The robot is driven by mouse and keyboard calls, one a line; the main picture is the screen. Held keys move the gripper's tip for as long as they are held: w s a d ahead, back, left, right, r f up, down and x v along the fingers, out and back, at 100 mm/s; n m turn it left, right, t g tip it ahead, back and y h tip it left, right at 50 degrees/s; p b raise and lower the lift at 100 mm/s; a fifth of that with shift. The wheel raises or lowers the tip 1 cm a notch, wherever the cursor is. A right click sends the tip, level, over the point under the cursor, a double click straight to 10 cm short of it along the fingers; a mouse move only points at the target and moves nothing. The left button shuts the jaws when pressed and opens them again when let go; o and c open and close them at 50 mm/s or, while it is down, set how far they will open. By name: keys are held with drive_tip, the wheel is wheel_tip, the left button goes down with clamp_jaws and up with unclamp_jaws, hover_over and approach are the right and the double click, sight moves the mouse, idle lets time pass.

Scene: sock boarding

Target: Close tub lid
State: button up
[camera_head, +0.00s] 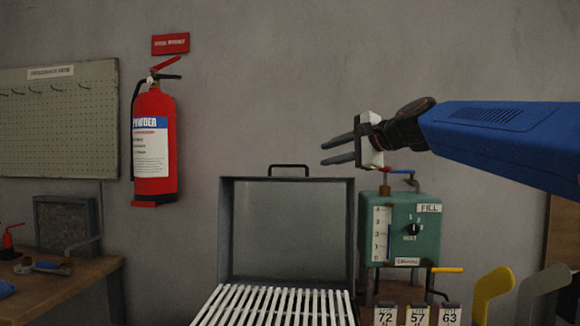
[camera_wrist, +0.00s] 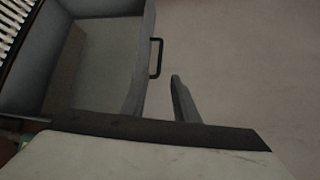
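The tub lid (camera_head: 224,235) stands upright and open at the back of the tub, its hollow inner side facing me. A dark bar handle (camera_head: 289,167) sits on its top edge. White slats (camera_head: 275,305) lie across the tub in front of the lid. My gripper (camera_head: 322,154) is open and empty, above and right of the handle in the head view, its two fingers pointing left. In the wrist view the lid (camera_wrist: 110,60) and its handle (camera_wrist: 155,57) show beyond my gripper (camera_wrist: 154,90), with the fingers apart and not touching the handle.
A teal fill box (camera_head: 428,236) with a dial and gauge stands right of the lid, below my gripper. Numbered tags (camera_head: 417,315) and a yellow board shape (camera_head: 492,290) are at the lower right. A fire extinguisher (camera_head: 152,145) hangs on the left wall.

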sight(291, 166)
drive_tip(key=x, duration=1.5)
drive_tip(key=shift+w+a+f, duration=0.2)
drive_tip(key=shift+w, duration=0.05)
clamp_jaws()
